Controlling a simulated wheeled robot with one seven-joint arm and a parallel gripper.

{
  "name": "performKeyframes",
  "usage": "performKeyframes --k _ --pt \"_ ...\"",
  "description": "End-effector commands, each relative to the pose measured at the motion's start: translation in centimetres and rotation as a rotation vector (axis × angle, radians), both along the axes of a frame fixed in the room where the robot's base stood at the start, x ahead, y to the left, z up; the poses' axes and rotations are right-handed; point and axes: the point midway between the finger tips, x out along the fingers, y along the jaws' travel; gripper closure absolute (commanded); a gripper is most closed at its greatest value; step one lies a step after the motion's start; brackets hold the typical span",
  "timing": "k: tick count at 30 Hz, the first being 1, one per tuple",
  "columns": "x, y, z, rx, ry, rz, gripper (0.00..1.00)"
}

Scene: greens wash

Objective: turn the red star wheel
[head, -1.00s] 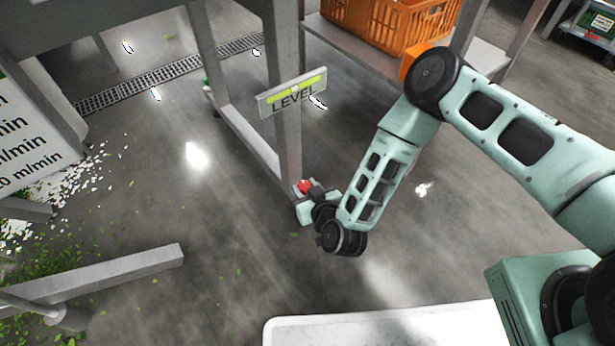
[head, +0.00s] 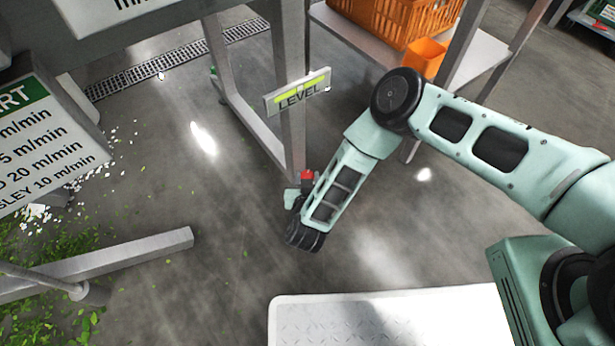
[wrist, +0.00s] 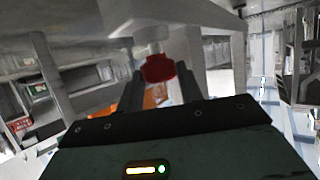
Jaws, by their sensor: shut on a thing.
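The red star wheel (head: 307,175) sits low at the foot of the table leg that bears the LEVEL sign (head: 298,94). In the wrist view the red wheel (wrist: 159,68) is at the upper middle, on a light stem under a grey metal part. My gripper (wrist: 158,84) has its two dark fingers on either side of the wheel and is shut on it. In the head view my gripper (head: 300,190) is at the leg foot, partly hidden by my forearm.
An orange crate (head: 395,22) and a small orange bin (head: 425,58) are on the shelf at the back right. A metal beam (head: 110,263) lies at the left, above spilled leaves (head: 45,270). A white platform (head: 390,315) is at the front. Open floor lies between.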

Motion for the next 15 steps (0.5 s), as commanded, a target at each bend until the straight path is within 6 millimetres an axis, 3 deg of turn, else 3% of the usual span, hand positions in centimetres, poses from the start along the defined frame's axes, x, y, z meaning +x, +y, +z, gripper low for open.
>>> performKeyframes --k 6,7,9,15 --pt "0.02 -0.05 -0.02 0.000 0.000 -0.001 0.86" --pt "0.02 -0.06 -0.02 0.000 0.000 -0.001 0.61" --pt "0.02 -0.05 -0.02 0.000 0.000 -0.001 0.42" --pt "0.03 -0.02 0.00 0.000 0.000 0.000 0.42"
